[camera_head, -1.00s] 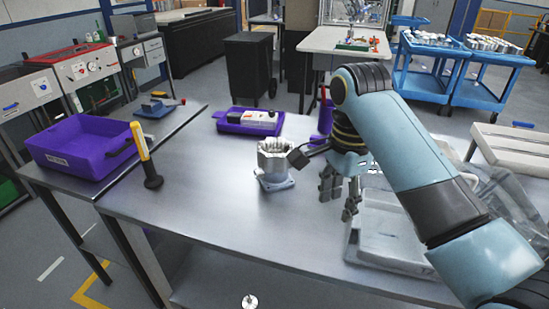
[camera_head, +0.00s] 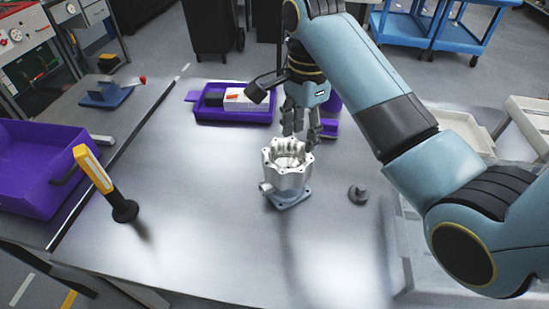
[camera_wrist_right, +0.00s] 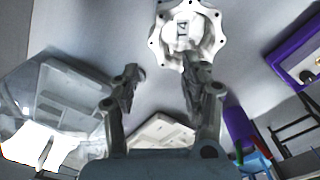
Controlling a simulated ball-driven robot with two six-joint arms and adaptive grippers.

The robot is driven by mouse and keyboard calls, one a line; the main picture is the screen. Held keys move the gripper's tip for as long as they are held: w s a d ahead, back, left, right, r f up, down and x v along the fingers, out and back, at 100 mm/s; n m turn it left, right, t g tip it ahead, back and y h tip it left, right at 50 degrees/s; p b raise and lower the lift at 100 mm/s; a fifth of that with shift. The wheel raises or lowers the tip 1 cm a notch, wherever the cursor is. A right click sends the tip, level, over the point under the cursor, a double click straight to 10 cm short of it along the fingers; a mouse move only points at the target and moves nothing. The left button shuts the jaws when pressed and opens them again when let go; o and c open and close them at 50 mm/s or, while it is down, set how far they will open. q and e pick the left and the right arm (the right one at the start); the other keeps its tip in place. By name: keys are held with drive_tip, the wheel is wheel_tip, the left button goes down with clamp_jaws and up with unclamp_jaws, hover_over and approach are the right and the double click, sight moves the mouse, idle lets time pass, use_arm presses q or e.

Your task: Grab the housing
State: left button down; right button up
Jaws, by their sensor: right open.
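The housing (camera_head: 287,172) is a silvery machined part with a scalloped open top and a square base, upright on the metal table. It also shows at the top of the right wrist view (camera_wrist_right: 188,32), seen from above. My right gripper (camera_head: 298,138) is just behind and above the housing in the head view. Its fingers are spread and empty in the right wrist view (camera_wrist_right: 163,85), with one fingertip overlapping the housing's lower rim in the picture; I cannot tell whether they touch. My left gripper is not in view.
A purple tray (camera_head: 207,115) with a white device lies behind the housing. A yellow-and-black work lamp (camera_head: 96,172) stands left, near a purple bin (camera_head: 32,190). The table front is clear.

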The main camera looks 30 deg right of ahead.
hover_over(300, 168)
wheel_tip(300, 168, down, 5)
drive_tip(key=shift+r, duration=0.2)
drive_tip(key=shift+w+f+p, duration=0.1)
drive_tip(key=shift+f+p, duration=0.2)
wheel_tip(300, 168, down, 4)
drive_tip(key=shift+f+p, duration=0.25)
drive_tip(key=shift+p, duration=0.3)
drive_tip(key=shift+f, duration=0.2)
drive_tip(key=shift+c, duration=1.2)
drive_tip(key=c, duration=0.5)
clamp_jaws()
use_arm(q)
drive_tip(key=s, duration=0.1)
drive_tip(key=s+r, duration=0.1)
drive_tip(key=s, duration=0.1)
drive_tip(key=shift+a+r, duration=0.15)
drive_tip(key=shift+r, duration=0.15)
